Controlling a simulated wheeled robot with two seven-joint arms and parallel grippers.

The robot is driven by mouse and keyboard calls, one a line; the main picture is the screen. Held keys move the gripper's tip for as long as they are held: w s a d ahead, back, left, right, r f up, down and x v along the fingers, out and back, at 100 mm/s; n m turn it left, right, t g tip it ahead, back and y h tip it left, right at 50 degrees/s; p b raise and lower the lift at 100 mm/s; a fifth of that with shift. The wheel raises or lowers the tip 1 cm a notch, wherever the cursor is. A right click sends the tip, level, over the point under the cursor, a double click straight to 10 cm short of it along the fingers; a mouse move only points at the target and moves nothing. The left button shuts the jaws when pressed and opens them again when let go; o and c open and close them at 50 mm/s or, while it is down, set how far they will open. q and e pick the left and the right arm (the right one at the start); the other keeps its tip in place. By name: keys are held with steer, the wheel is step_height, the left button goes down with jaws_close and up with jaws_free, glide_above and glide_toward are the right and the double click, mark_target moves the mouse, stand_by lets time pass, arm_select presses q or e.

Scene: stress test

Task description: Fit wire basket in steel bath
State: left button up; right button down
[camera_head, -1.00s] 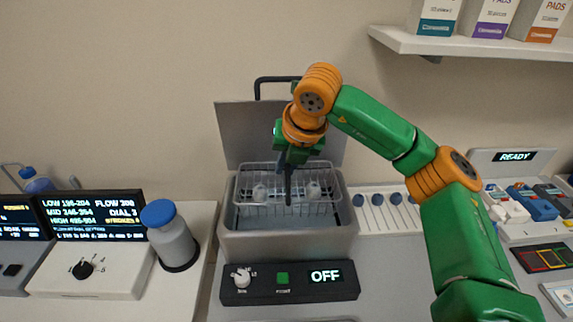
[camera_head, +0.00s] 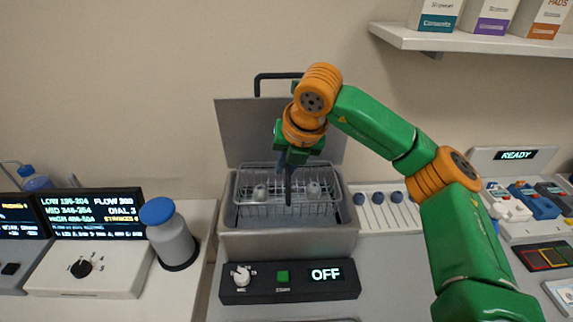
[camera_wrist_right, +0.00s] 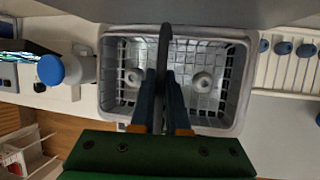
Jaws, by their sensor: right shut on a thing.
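The wire basket (camera_head: 262,208) is at the mouth of the steel bath (camera_head: 290,245), level, with two small pale round items in it. In the right wrist view the basket (camera_wrist_right: 205,107) lies within the outline of the bath rim (camera_wrist_right: 243,75). I cannot tell whether it rests on the bath's floor. My right gripper (camera_head: 289,172) points down over the basket's middle. In the right wrist view its fingers (camera_wrist_right: 160,125) are shut on the dark upright handle of the basket. The bath's lid (camera_head: 232,125) stands open behind. My left gripper is out of view.
A control box reading OFF (camera_head: 290,282) sits in front of the bath. A blue-capped bottle (camera_head: 170,238) stands to the left, beside a display unit (camera_head: 95,215). A rack of blue-tipped tools (camera_head: 385,208) lies right of the bath. A shelf with boxes (camera_head: 470,43) hangs at upper right.

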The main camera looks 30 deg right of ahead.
steer(key=shift+f+b, duration=3.4)
steer(key=shift+f, duration=0.1)
stand_by(3.8)
steer(key=c, duration=1.2)
jaws_free()
